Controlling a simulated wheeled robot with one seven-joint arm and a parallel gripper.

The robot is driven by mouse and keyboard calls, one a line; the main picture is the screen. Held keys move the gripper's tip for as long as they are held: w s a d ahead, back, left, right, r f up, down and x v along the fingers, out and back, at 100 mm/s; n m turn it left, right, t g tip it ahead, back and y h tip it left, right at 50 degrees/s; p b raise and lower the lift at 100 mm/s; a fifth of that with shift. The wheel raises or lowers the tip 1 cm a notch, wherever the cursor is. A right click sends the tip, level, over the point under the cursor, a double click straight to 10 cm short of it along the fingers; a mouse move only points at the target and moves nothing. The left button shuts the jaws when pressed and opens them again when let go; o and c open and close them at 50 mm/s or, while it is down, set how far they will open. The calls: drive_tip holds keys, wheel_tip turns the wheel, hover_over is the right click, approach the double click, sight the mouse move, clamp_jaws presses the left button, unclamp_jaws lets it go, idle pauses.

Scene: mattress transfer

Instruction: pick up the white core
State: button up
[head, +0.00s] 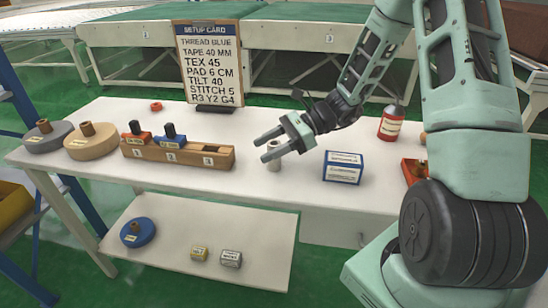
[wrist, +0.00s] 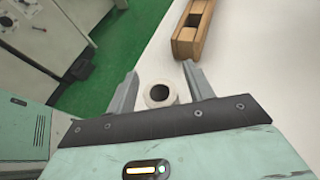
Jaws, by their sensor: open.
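The white core (head: 273,160) is a small upright white cylinder on the white table, right of the wooden block. In the wrist view, the white core (wrist: 159,95) shows from above as a ring with a dark hole, and it lies between my two fingers. My gripper (head: 268,147) is open at the core, with a fingertip covering part of it in the head view. In the wrist view, my gripper (wrist: 156,88) has a finger on each side of the core with gaps visible. I cannot tell how high the fingers are relative to the core.
A wooden holder (head: 190,155) with red and blue pieces stands left of the core. A blue-white box (head: 343,167) stands close on the right, a red bottle (head: 391,122) behind it. A setup card (head: 209,65) stands at the back. Large discs (head: 48,137) lie at far left.

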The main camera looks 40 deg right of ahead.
drive_tip(key=shift+a, duration=0.15)
drive_tip(key=c, duration=1.1)
drive_tip(key=shift+o, duration=0.2)
drive_tip(key=shift+r, duration=0.1)
